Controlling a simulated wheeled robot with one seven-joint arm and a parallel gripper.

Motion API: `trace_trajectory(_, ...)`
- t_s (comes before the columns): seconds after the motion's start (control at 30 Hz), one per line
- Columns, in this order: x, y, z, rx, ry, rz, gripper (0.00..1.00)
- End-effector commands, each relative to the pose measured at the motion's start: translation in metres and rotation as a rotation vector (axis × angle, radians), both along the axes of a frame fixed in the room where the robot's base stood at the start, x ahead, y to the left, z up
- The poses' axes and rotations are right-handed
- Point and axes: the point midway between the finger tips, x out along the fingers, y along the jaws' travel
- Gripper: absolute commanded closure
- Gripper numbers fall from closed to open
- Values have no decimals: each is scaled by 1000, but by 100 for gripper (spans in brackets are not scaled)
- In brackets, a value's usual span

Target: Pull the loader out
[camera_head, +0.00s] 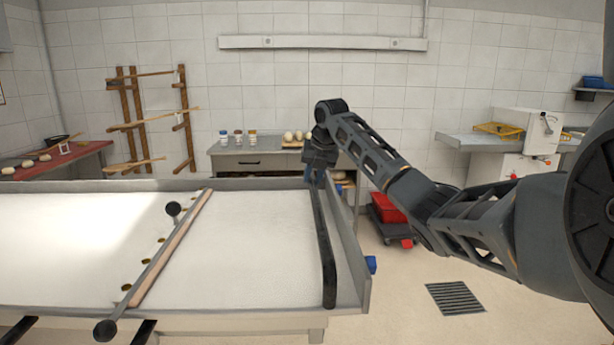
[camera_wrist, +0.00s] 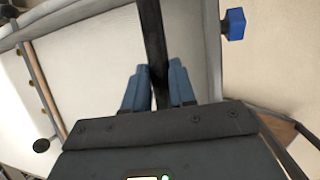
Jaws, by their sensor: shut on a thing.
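The loader (camera_head: 255,255) is a long white bed in a grey metal frame, filling the lower left of the head view. Its pale bed also shows in the wrist view (camera_wrist: 85,75). A black handle bar (camera_head: 326,245) runs along its right end. My gripper (camera_head: 316,180) is at the far end of this bar. In the wrist view, the blue fingers of my gripper (camera_wrist: 159,88) are on both sides of the black bar (camera_wrist: 154,35), shut on it. The fingers and my gripper body hide the gripped part.
A wooden strip with a metal rod and black knobs (camera_head: 172,250) crosses the bed. Blue knobs (camera_head: 371,264) stick out at the right side. A counter with jars (camera_head: 250,160) stands behind; a red crate (camera_head: 388,208) is on the floor. The floor around the drain grate (camera_head: 454,298) is clear.

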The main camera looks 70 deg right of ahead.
Motion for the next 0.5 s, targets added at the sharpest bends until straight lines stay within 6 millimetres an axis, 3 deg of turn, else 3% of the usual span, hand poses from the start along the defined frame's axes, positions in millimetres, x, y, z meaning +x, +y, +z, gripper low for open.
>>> trace_trajectory(0.27, -7, -4, 0, 0, 7, -9, 100)
trace_trajectory(0.3, -7, -4, 0, 0, 8, -10, 73)
trace_trajectory(0.5, -6, -4, 0, 0, 6, -10, 54)
